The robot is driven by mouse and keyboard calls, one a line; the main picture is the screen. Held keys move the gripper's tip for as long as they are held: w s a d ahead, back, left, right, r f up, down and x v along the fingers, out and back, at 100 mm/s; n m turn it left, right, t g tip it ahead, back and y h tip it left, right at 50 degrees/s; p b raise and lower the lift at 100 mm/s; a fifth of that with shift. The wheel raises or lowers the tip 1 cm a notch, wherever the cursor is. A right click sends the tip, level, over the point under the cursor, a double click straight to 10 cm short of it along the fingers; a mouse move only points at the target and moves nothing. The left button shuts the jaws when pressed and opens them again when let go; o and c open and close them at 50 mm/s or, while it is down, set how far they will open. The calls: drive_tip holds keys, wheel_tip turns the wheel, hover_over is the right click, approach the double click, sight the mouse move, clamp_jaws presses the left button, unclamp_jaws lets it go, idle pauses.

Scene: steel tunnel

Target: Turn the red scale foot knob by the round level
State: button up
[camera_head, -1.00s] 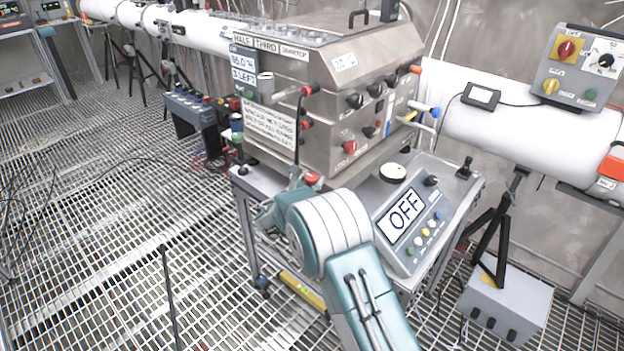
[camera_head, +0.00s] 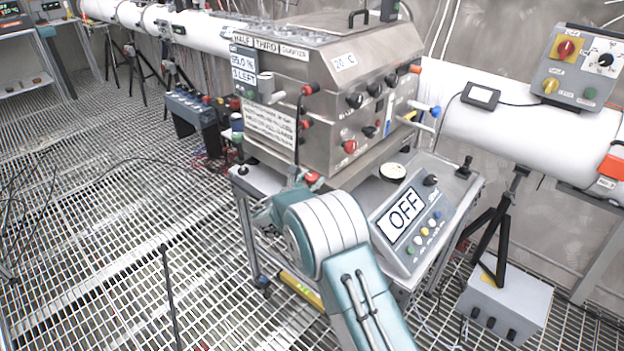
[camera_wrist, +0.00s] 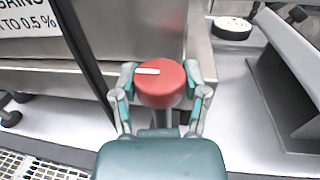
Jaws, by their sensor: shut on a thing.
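The red knob (camera_wrist: 155,92) with a white pointer bar shows in the middle of the wrist view, the bar pointing roughly sideways to the left. My gripper (camera_wrist: 161,76) has one finger on each side of the knob and is shut on it. In the head view the red knob (camera_head: 312,179) shows at the near corner of the scale's steel top, with my arm partly hiding the gripper. The round level (camera_head: 393,171), a pale disc with a dark rim, sits on that top to the right. It also shows in the wrist view (camera_wrist: 232,28), at upper right.
The steel box machine (camera_head: 325,90) stands just behind the knob. A grey console (camera_head: 412,218) reading OFF is to the right of my arm. A black cable (camera_wrist: 84,45) runs close to the left of my gripper. Open grating floor (camera_head: 110,240) lies to the left.

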drive_tip(key=shift+w+a, duration=0.1)
drive_tip(key=shift+m+g+h, duration=2.7)
drive_tip(key=shift+g+h, duration=0.2)
drive_tip(key=shift+h, duration=0.2)
drive_tip(key=shift+r+m+g+h, duration=0.15)
drive_tip(key=shift+m+g+h, duration=0.55)
drive_tip(key=shift+m+g, duration=0.45)
drive_tip(key=o, duration=1.2)
drive_tip(key=shift+c, duration=0.2)
drive_tip(key=shift+g, duration=0.35)
wheel_tip(320, 180, up, 10)
drive_tip(key=shift+w+a+f, duration=0.1)
drive_tip(key=shift+f, duration=0.1)
